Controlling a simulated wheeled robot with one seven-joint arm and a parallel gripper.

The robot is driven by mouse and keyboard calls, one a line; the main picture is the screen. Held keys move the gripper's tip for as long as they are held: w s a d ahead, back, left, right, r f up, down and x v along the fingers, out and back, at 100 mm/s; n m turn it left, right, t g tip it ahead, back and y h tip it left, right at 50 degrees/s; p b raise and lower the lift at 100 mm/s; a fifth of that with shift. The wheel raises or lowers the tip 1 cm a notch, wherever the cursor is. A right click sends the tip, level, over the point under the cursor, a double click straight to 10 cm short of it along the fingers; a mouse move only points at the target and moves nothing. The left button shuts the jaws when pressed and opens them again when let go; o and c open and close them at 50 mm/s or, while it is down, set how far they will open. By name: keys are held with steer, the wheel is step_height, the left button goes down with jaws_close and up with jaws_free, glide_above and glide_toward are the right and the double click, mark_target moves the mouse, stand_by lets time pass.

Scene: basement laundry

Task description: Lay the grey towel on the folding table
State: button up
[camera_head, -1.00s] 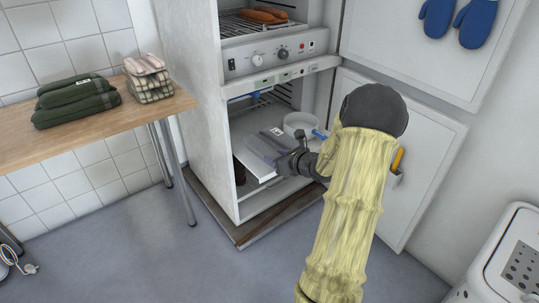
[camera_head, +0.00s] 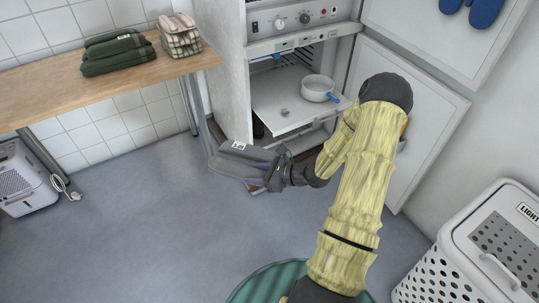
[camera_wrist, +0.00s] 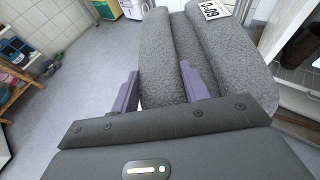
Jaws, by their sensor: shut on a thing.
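The grey towel (camera_head: 234,160) is folded and carries a white label. It is in my gripper (camera_head: 268,170), in the air in front of the open cabinet and above the floor. In the wrist view the towel (camera_wrist: 160,60) lies between the two purple fingers of my gripper (camera_wrist: 160,90), which are shut on its near end. The folding table (camera_head: 60,97) is the wooden-topped one at the upper left. The towel is to the right of the table and apart from it.
Folded green towels (camera_head: 115,52) and checked cloths (camera_head: 180,38) lie on the table, with bare top left of them. The cabinet shelf (camera_head: 290,105) holds a white pot (camera_head: 318,88). A perforated hamper (camera_head: 480,250) stands at right, a white appliance (camera_head: 22,180) at left. The middle floor is clear.

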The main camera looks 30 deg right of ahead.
steer(key=s+a+r+n+g+y+p, duration=0.1)
steer(key=s+a+r+p, duration=0.1)
steer(key=r+p, duration=0.8)
steer(key=s+a+r+n+g+p, duration=0.1)
steer(key=s+a+r+p, duration=0.2)
steer(key=r+p, duration=0.8)
steer(key=a+p, duration=0.1)
steer(key=p, duration=1)
steer(key=shift+a+r+y, duration=0.25)
steer(key=shift+y, duration=0.15)
steer(key=shift+w, duration=0.2)
